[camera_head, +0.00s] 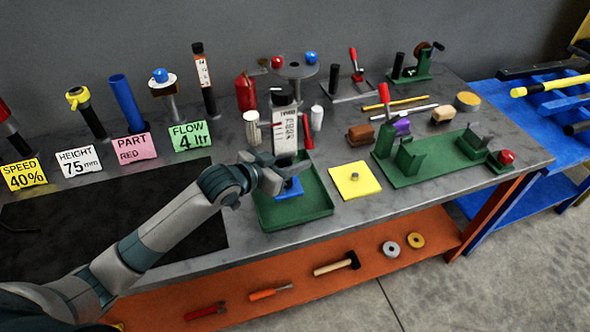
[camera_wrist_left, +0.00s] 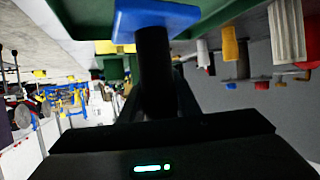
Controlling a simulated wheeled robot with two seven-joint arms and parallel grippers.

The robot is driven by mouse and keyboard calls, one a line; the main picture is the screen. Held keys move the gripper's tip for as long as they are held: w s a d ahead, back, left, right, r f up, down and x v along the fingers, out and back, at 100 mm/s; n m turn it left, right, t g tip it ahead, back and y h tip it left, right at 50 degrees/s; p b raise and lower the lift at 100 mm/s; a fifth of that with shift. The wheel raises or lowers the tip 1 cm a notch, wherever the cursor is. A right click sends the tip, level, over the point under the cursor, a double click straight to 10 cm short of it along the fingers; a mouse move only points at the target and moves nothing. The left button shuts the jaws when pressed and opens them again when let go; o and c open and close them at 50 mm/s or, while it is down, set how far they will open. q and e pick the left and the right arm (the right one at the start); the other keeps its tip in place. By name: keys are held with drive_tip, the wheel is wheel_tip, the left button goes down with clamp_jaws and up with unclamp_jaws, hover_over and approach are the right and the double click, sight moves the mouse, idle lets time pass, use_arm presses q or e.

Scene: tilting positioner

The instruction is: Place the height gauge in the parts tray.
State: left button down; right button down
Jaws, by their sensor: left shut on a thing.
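The height gauge has a blue base (camera_head: 289,188), which shows over the floor of the green parts tray (camera_head: 318,207) in the head view. A white marked plate (camera_head: 286,133) with a dark top rises directly above my left gripper (camera_head: 272,172) and appears to be part of the gauge. In the left wrist view my gripper (camera_wrist_left: 155,105) is shut on the gauge's black post, with the blue base (camera_wrist_left: 155,17) at the top of the picture. The gauge looks upright. Whether its base touches the tray floor is hard to tell. My right gripper is out of view.
A yellow pad (camera_head: 355,180) lies right of the tray, with a green fixture (camera_head: 430,160) beyond it.

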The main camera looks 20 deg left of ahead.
sight(295, 177)
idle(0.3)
use_arm(q)
drive_tip(key=shift+f+p, duration=0.65)
drive_tip(key=shift+f, duration=1.25)
drive_tip(key=shift+f, duration=0.15)
drive_tip(key=c, duration=1.3)
unclamp_jaws()
drive_tip(key=shift+c, duration=0.2)
